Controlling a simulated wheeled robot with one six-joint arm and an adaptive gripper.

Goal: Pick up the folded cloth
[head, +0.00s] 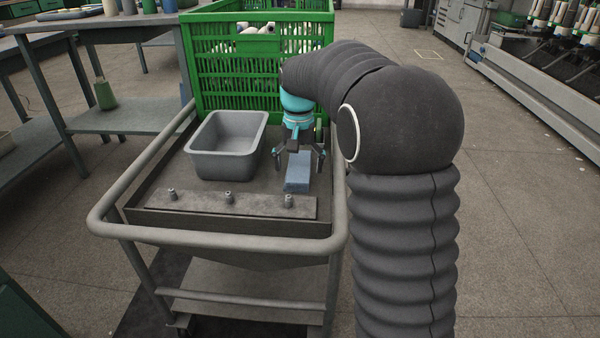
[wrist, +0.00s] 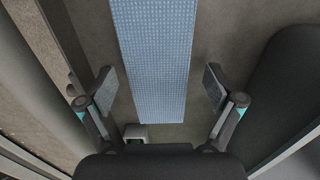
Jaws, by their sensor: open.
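The folded cloth (head: 297,172) is a light blue strip lying on the cart's top, right of the grey bin. My gripper (head: 298,162) is just above it, pointing down, with its fingers spread to either side of the cloth. In the wrist view the cloth (wrist: 155,60) runs lengthwise from the top edge to between the two fingers. My gripper (wrist: 160,88) is open there, with a gap between each finger pad and the cloth's sides. Nothing is held.
The grey bin (head: 228,147) stands left of my gripper. A green crate (head: 225,82) with cones stands behind. A plate with pegs (head: 230,203) lies in front. The cart's rail (head: 215,238) surrounds the top. A workbench (head: 125,117) stands at the left.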

